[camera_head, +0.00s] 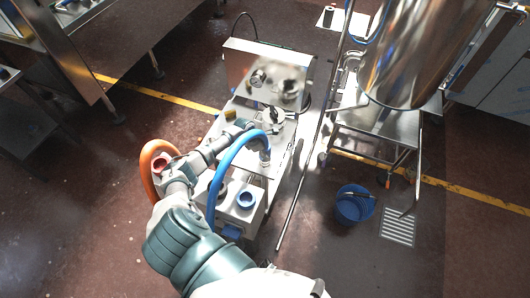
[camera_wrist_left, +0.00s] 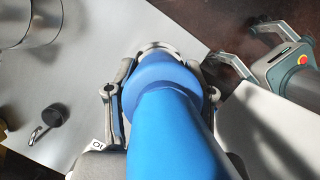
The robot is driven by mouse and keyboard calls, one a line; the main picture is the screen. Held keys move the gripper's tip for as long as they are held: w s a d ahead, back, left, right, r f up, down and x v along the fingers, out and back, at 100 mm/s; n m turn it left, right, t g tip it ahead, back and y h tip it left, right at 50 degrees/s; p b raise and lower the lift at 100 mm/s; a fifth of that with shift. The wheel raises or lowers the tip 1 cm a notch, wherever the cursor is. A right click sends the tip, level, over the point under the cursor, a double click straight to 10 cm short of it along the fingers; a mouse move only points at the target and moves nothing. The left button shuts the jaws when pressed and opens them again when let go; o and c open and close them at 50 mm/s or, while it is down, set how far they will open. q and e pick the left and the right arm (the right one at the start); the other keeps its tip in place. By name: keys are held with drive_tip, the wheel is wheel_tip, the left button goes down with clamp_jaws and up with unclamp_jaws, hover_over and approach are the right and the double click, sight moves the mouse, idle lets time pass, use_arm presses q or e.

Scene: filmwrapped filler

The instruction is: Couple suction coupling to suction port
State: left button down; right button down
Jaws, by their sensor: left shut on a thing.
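A blue coupling (camera_wrist_left: 165,85) on a blue hose fills the middle of the left wrist view. My left gripper (camera_wrist_left: 160,92) is shut around it, a finger on each side. A pale metal ring (camera_wrist_left: 160,47) shows at the coupling's far end; I cannot tell whether it belongs to the coupling or the port. In the head view the blue hose (camera_head: 229,152) arches over the cart beside my left gripper (camera_head: 254,134). The suction port cannot be made out clearly. My right gripper (camera_wrist_left: 242,48) shows in the left wrist view with its fingers apart and empty.
The steel cart (camera_head: 281,160) carries a boxy machine (camera_head: 270,75). An orange hose (camera_head: 147,170) curves left of my arm. A blue bucket (camera_head: 353,205) and steel tank (camera_head: 415,45) stand right. Open floor lies left.

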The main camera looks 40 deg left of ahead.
sight(267, 144)
use_arm(q)
drive_tip(key=shift+f+b, duration=1)
drive_tip(key=shift+f, duration=0.1)
drive_tip(key=shift+c, duration=1.7)
unclamp_jaws()
wheel_tip(267, 144, up, 10)
drive_tip(key=shift+f, duration=0.1)
